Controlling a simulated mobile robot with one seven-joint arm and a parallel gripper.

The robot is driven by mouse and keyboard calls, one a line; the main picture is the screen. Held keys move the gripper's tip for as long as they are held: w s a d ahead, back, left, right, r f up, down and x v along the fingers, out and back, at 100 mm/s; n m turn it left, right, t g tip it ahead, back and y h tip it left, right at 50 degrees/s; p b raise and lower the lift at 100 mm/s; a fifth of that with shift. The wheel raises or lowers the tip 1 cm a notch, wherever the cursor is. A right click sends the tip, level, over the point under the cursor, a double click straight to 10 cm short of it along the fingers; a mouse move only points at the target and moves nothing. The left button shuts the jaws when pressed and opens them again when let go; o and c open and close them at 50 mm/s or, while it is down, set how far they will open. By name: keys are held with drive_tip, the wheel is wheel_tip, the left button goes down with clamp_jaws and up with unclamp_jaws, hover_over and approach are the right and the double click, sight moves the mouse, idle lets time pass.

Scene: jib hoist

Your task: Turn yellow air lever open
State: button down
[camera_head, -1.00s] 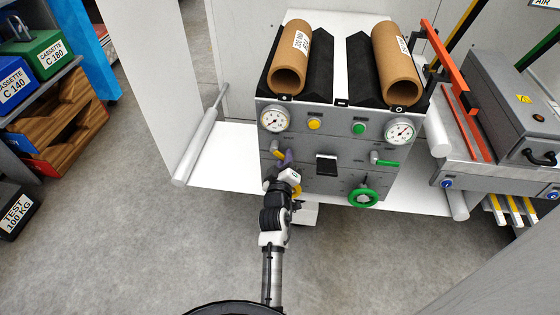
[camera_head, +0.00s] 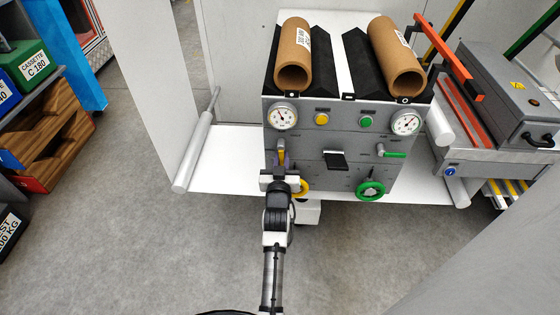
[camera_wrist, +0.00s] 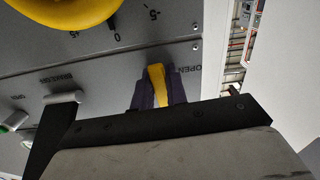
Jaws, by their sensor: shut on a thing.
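The yellow air lever (camera_head: 281,150) is on the left of the grey control panel (camera_head: 318,148), below the left gauge, and looks roughly upright. It also shows in the wrist view (camera_wrist: 157,82), between the two purple fingertips. My gripper (camera_head: 282,162) is shut on the lever, with a finger on each side of it (camera_wrist: 158,92). An "OPEN" label is printed beside the lever in the wrist view. The lever's pivot end is hidden by my gripper.
A yellow handwheel (camera_head: 302,188) is just below right of my gripper, partly covered. A black lever (camera_head: 335,158), a green lever (camera_head: 394,155) and a green handwheel (camera_head: 370,191) are farther right. Two brown rolls (camera_head: 294,60) lie on top. Floor in front is free.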

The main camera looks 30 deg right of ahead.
drive_tip(key=shift+w+a+r+m, duration=0.1)
drive_tip(key=shift+w+a+m, duration=0.05)
drive_tip(key=shift+m, duration=0.25)
drive_tip(key=c, duration=1.4)
unclamp_jaws()
drive_tip(key=shift+s+a, duration=0.2)
drive_tip(key=shift+s, duration=0.15)
drive_tip(key=b+v, duration=0.1)
drive_tip(key=v, duration=0.5)
drive_tip(key=shift+s+a, duration=0.25)
drive_tip(key=shift+s, duration=0.05)
